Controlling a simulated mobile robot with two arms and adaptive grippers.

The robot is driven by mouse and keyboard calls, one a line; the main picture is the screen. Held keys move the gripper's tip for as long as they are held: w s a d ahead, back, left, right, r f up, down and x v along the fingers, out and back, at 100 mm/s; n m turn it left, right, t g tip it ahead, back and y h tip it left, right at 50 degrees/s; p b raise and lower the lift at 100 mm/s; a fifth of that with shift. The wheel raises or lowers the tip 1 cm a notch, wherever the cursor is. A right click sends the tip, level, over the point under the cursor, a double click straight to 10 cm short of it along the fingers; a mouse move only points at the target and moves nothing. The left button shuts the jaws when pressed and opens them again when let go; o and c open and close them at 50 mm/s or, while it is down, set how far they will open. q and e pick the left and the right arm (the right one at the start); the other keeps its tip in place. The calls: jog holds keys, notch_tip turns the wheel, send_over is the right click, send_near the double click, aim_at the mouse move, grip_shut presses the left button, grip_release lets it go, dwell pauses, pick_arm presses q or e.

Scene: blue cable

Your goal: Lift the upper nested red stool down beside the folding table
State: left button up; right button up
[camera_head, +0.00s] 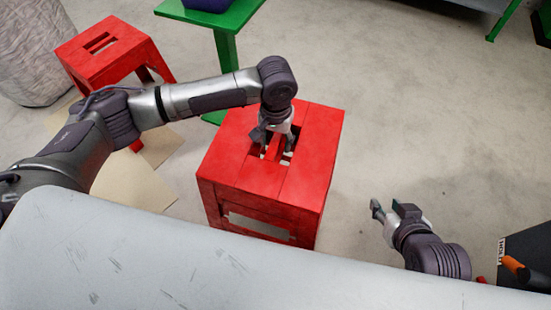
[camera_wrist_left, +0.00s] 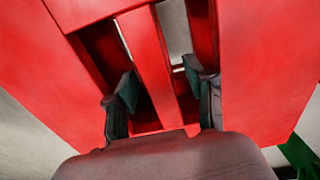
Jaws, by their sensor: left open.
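The nested red stools (camera_head: 312,150) stand upright on the floor in the middle of the head view. The upper stool's seat has two slots with a bar between them. My left gripper (camera_head: 275,146) is over the seat, fingers pointing down at the slots. In the left wrist view the open fingers (camera_wrist_left: 164,95) are on either side of the red bar (camera_wrist_left: 145,50), with gaps visible. My right gripper (camera_head: 391,210) is open and empty to the right of the stools. A pale grey, scratched tabletop (camera_head: 130,255), seemingly the folding table, fills the near side.
Another red stool (camera_head: 118,50) stands at the upper left, near a pale wrinkled bag (camera_head: 30,55). A green stand (camera_head: 228,30) is behind the nested stools. A dark box with an orange handle (camera_head: 515,267) is at lower right. The floor to the right (camera_head: 430,130) is clear.

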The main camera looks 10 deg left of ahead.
pick_arm(q)
grip_shut()
jog(key=shift+r, duration=0.1)
dwell(0.3)
jog(key=shift+r, duration=0.15)
